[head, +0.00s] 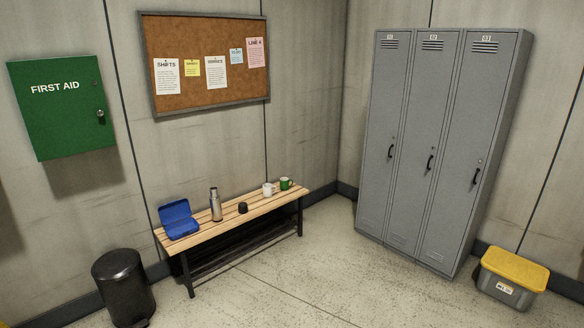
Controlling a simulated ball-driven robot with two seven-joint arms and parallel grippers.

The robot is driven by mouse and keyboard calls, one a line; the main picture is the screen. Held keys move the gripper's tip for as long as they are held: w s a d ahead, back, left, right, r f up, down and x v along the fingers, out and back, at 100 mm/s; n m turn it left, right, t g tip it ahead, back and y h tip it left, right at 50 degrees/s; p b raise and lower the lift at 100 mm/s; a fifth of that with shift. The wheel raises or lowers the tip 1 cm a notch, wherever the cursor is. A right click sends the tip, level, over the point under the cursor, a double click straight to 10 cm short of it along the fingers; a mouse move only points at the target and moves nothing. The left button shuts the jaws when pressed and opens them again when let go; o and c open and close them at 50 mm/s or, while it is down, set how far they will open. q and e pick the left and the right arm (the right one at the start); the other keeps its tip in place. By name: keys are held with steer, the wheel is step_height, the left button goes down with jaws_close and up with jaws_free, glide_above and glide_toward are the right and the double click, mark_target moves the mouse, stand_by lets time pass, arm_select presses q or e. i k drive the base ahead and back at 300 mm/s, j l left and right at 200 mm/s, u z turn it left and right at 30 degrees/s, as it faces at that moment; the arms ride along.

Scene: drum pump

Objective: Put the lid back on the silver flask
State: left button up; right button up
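The silver flask (215,205) stands upright on the slatted wooden bench (232,222), with a narrower neck at its top. A small black lid-like piece (243,208) sits on the bench just to the right of the flask, apart from it. Neither of my grippers is in the head view.
A blue open box (179,220) is left of the flask; a white mug (268,189) and a green mug (286,184) stand to the right. A black bin (123,288) is by the bench's left end. Lockers (435,140) and a yellow-lidded crate (512,278) are right. The floor in front is clear.

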mark_target(214, 199)
steer(key=i, duration=2.7)
steer(key=i+u, duration=0.25)
steer(key=i, duration=0.25)
steer(key=i+l+u, duration=0.25)
steer(key=i, duration=0.2)
steer(key=i+l+u, duration=0.25)
steer(key=i, duration=0.25)
steer(key=i+l+u, duration=0.2)
steer(key=i+l, duration=0.15)
steer(key=i, duration=0.05)
